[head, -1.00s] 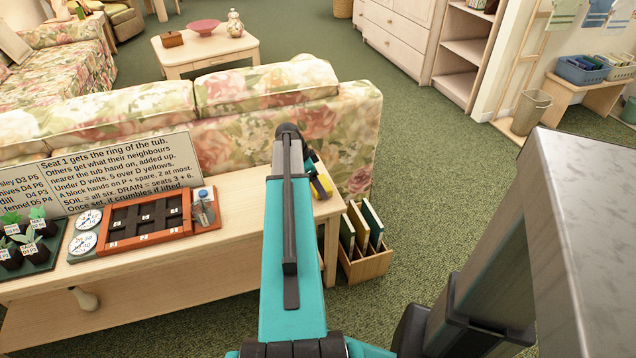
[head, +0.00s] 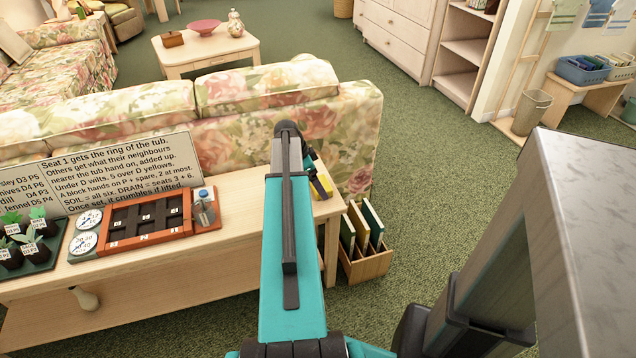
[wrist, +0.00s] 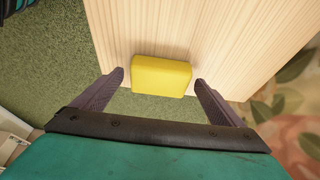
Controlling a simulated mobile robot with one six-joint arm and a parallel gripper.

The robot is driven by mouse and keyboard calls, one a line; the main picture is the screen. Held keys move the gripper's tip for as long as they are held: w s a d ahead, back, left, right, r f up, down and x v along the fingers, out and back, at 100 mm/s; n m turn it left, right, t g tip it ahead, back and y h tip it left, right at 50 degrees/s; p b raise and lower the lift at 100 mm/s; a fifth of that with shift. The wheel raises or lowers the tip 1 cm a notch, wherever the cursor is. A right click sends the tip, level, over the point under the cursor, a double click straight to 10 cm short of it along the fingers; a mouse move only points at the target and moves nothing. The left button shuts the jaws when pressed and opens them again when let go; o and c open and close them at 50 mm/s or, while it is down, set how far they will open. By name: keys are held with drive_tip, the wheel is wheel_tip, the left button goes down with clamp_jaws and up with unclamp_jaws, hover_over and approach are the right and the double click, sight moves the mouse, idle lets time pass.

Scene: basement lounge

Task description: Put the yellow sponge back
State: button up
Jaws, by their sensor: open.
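The yellow sponge (wrist: 161,76) lies at the edge of the pale wooden table top (wrist: 190,30) in the wrist view. My gripper (wrist: 159,80) is open, with one dark finger on each side of the sponge and a gap on both sides. The fingertips reach about level with the sponge; whether they are low enough to flank it is hard to tell. In the head view a bit of yellow (head: 322,187) shows at the right end of the table beside my teal arm, which hides most of that spot and my gripper.
On the table stand a text board (head: 120,172), a reddish-brown tray (head: 140,240) with dark compartments, and potted seedlings (head: 28,245). A floral sofa (head: 230,120) backs onto the table. A wooden file box (head: 368,262) stands on the floor right of it. Green carpet lies open further right.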

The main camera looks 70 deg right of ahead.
drive_tip(key=v, duration=1.1)
idle(0.6)
